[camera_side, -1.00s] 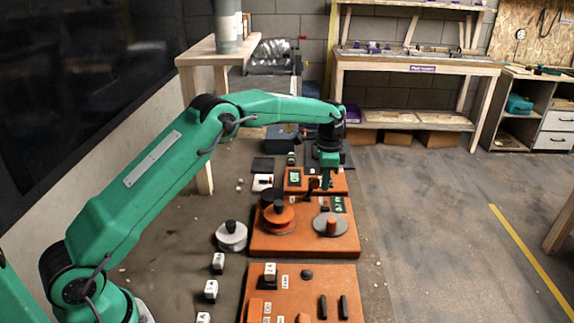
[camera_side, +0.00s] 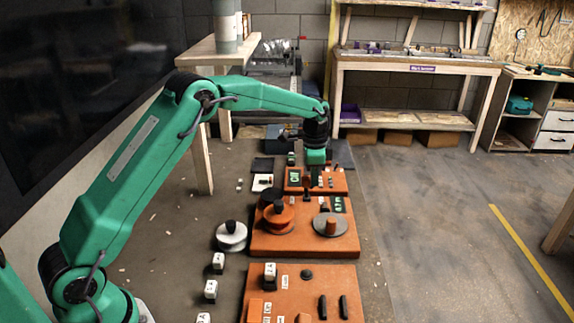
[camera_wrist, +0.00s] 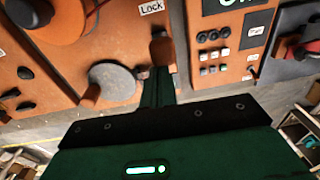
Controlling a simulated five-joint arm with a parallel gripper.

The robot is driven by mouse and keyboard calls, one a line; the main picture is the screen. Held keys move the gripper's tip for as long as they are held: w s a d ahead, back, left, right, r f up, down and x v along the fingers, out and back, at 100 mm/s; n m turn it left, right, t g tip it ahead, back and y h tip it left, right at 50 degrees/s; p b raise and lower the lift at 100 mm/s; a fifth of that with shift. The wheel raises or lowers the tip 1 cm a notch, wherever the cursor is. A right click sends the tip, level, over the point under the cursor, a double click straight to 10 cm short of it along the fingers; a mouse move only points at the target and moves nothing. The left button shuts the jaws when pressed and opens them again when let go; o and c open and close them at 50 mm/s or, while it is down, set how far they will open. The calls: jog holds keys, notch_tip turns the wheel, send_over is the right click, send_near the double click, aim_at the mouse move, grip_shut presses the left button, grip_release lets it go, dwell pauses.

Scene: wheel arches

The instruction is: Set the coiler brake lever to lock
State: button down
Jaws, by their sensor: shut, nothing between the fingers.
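The brake lever (camera_wrist: 162,48) shows in the wrist view as a short brown-orange handle in front of my fingertips. The white Lock label (camera_wrist: 152,7) lies on the orange panel (camera_wrist: 120,40) just beyond the lever. In the side view the lever (camera_side: 306,186) is a small dark upright shape at the back of the middle orange panel (camera_side: 275,243). My gripper (camera_wrist: 158,72) is shut and empty, its green fingers close to the lever; I cannot tell whether they touch. In the side view my gripper (camera_side: 315,178) hangs just right of the lever.
A grey disc with an orange knob (camera_side: 330,225) and an orange reel (camera_side: 278,216) stand on the middle panel. A farther orange panel (camera_side: 338,184) carries a screen and several buttons. Bare floor (camera_side: 430,240) lies to the right.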

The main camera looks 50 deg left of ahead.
jog(key=shift+s+a, duration=0.3)
jog(key=shift+a, duration=0.05)
jog(key=shift+r, duration=0.3)
jog(key=shift+r, duration=0.55)
jog(key=shift+w+d, duration=0.1)
notch_tip(320, 180, up, 9)
jog(key=s+a, duration=0.2)
jog(key=shift+s, duration=0.15)
dwell(1.0)
jog(key=shift+a, duration=0.1)
